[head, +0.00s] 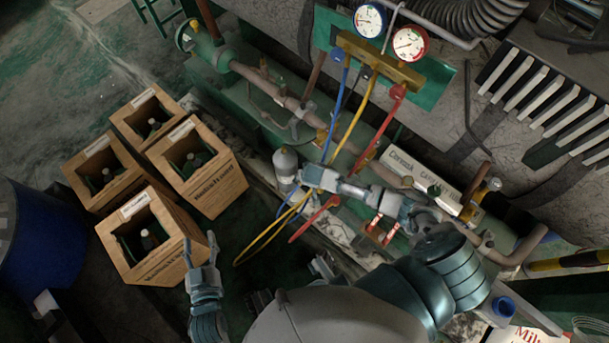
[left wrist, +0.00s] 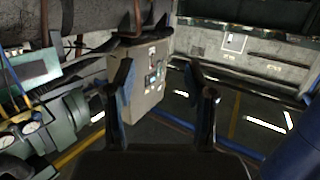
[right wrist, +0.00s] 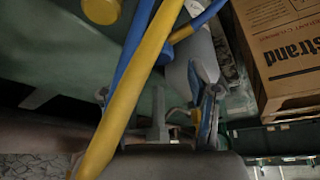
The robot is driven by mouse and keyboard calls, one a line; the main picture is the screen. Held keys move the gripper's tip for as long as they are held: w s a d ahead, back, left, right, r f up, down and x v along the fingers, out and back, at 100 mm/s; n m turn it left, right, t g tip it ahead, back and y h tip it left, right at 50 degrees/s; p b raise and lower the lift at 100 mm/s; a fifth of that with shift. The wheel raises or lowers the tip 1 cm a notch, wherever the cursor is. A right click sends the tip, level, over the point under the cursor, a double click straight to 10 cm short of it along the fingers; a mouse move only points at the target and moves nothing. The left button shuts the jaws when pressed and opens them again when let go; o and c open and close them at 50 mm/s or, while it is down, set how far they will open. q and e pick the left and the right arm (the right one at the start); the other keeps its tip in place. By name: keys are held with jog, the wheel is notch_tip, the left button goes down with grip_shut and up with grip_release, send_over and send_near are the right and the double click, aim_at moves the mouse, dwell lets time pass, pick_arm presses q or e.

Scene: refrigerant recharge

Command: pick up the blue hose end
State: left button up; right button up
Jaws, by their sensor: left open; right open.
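The blue hose (head: 336,98) hangs from the left side of the gauge manifold (head: 378,60) in the head view and passes behind my right gripper (head: 312,176). Its end cannot be made out clearly. In the right wrist view, the blue hose (right wrist: 138,40) runs beside a thick yellow hose (right wrist: 135,85), which crosses in front of my right gripper (right wrist: 155,97). That gripper is open, close to the hoses, with no clear hold on either. My left gripper (head: 201,252) is open and empty, pointing up beside the front wooden crate; its fingers also show in the left wrist view (left wrist: 160,82).
Several wooden crates (head: 150,262) with bottles stand at left. A grey cylinder (head: 286,165) stands beside my right gripper and shows in the right wrist view (right wrist: 188,75). A blue drum (head: 45,235) is far left.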

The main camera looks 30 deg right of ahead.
jog(key=b+x, duration=0.2)
jog(key=x, duration=0.2)
jog(key=shift+s+f, duration=0.1)
jog(key=shift+f, duration=0.1)
pick_arm(q)
jog(key=r+t, duration=0.1)
jog(key=r, duration=0.1)
jog(key=r+t, duration=0.1)
jog(key=t, duration=0.1)
jog(key=d+r+t+h, duration=0.1)
jog(key=r, duration=0.1)
jog(key=shift+w+r+t, duration=0.3)
jog(key=shift+w+r, duration=0.05)
jog(key=shift+w, duration=0.05)
pick_arm(e)
grip_shut()
